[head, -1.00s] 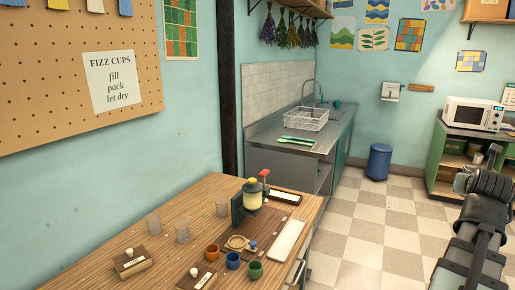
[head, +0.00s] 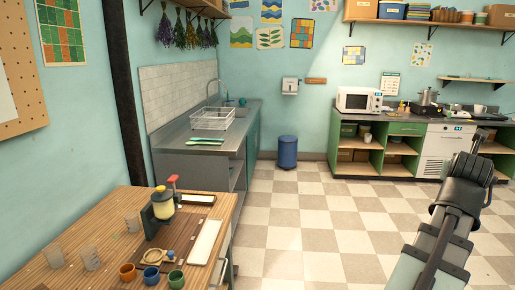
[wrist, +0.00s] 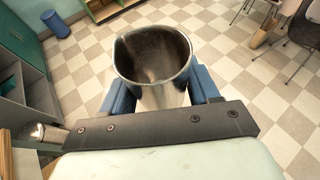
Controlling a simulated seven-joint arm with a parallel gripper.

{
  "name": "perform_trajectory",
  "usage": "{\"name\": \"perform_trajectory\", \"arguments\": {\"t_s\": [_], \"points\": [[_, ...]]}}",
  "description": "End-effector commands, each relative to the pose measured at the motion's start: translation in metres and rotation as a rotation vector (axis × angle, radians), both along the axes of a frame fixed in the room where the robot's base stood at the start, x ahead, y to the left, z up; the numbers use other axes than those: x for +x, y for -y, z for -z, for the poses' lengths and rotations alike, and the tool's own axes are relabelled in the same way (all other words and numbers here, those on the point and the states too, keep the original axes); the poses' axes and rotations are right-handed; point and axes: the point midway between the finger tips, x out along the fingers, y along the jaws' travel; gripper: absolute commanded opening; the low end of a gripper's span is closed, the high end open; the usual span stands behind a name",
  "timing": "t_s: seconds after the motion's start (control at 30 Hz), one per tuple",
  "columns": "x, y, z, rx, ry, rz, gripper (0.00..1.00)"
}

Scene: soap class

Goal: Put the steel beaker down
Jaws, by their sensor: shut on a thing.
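The steel beaker (wrist: 152,62) is in the wrist view, upper middle, with its open mouth facing the camera; its inside looks empty. My gripper (wrist: 162,98) is shut on it, with a blue finger pad on each side of its wall. The floor shows beyond the beaker, so it is held clear of any surface there. In the head view my arm stands at the right. I cannot make out the beaker there.
A wooden worktable (head: 75,258) at lower left carries a dispenser (head: 163,203), clear cups and coloured cups (head: 152,277). A sink counter (head: 187,150) with a rack (head: 213,119) stands behind. A blue bin (head: 287,152) and green cabinets (head: 405,129) stand at the back. The middle floor is open.

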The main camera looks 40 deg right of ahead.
Motion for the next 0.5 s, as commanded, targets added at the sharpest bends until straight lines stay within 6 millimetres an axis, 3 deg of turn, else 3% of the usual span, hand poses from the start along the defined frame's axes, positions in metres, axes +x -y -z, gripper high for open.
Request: {"name": "perform_trajectory", "arguments": {"t_s": [0.13, 0.5], "points": [[-0.0092, 0.0010, -0.0001, -0.001, 0.001, 0.014, 0.30], [-0.0097, 0.0011, -0.0001, -0.001, 0.000, 0.015, 0.30]]}}
